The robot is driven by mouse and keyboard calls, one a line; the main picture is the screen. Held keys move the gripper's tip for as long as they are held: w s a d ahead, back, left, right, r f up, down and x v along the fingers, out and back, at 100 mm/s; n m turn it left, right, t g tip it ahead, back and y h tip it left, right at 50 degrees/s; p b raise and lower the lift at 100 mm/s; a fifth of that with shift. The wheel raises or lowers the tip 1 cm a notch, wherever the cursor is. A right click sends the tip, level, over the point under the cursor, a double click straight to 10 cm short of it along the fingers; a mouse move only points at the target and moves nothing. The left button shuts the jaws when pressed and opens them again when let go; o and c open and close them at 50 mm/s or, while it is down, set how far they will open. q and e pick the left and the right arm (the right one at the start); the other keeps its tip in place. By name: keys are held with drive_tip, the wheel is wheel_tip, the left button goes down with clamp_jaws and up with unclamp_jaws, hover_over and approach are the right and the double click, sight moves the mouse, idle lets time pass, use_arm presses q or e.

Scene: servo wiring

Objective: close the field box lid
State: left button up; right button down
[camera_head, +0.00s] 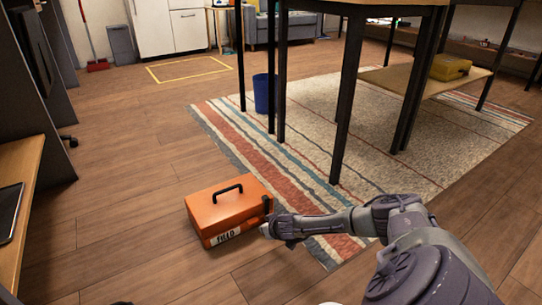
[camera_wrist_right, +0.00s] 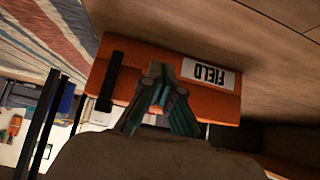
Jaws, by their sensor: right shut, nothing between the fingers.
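The orange field box (camera_head: 228,212) stands on the wooden floor beside the striped rug. Its lid (camera_head: 222,200), with a black handle (camera_head: 228,188), looks down flat on the box. A white label shows on the front, partly readable in the head view; it reads FIELD upside down in the right wrist view (camera_wrist_right: 208,74). My right gripper (camera_head: 266,229) is at the box's right front corner, fingers together and empty. In the right wrist view its fingertips (camera_wrist_right: 160,82) overlap the box front beside the label; I cannot tell whether they touch. My left gripper is not in view.
The striped rug (camera_head: 270,165) lies right of the box, under a table with dark legs (camera_head: 348,100). A blue bin (camera_head: 264,93) stands behind. A yellow case (camera_head: 450,67) sits on a low shelf. Floor left of the box is clear.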

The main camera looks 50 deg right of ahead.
drive_tip(key=shift+s+a+f+b, duration=0.15)
drive_tip(key=shift+s+f+b, duration=0.4)
drive_tip(key=shift+s, duration=0.25)
drive_tip(key=shift+s+a+f+b, duration=0.2)
drive_tip(key=shift+s+a+b, duration=0.15)
drive_tip(key=shift+s, duration=0.75)
drive_tip(key=shift+r, duration=0.1)
